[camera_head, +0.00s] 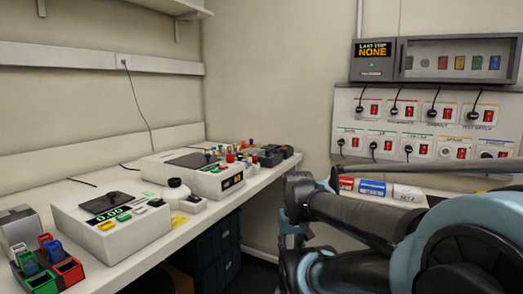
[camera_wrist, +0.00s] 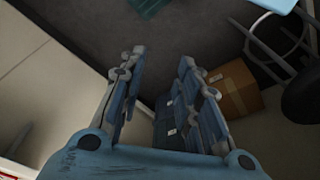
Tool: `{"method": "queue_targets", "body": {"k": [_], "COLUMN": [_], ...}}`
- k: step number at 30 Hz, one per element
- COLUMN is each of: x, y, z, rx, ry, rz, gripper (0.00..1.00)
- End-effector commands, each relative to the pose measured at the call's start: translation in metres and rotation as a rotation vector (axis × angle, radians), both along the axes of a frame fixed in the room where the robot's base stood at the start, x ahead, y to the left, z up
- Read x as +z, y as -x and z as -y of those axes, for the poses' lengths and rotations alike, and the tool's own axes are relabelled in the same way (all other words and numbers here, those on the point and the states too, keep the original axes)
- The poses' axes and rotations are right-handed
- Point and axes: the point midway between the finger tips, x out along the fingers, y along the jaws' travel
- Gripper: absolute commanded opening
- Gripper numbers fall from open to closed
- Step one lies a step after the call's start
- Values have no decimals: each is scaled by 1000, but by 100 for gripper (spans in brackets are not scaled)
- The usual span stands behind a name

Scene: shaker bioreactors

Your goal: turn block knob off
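No knob can be clearly made out as the block knob. In the head view, a white bench device with a dark front display (camera_head: 232,181) stands on the bench, with small coloured tubes around its far end.
A wall panel of sockets with red switches (camera_head: 425,122) hangs at the right, below a grey box reading LAST TRIP NONE (camera_head: 374,60). Coloured blocks (camera_head: 50,262) stand at the near left of the bench (camera_head: 208,211). A cardboard box (camera_wrist: 236,88) and stool (camera_wrist: 285,50) are on the floor.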

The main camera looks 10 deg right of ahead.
Motion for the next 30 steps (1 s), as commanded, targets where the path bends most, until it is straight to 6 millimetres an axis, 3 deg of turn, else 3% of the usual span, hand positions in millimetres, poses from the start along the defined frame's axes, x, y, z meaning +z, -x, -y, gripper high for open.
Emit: {"method": "queue_targets", "body": {"k": [12,14,17,23,30], "x": [0,7,21,83,169], "y": [0,7,0,-41,-107], "z": [0,0,0,-2,-3], "rx": [0,-2,-15,-76,-177], "ry": [0,-1,-3,-15,-30], "rz": [0,10,7,-13,-43], "gripper": [31,31,31,31,31]}}
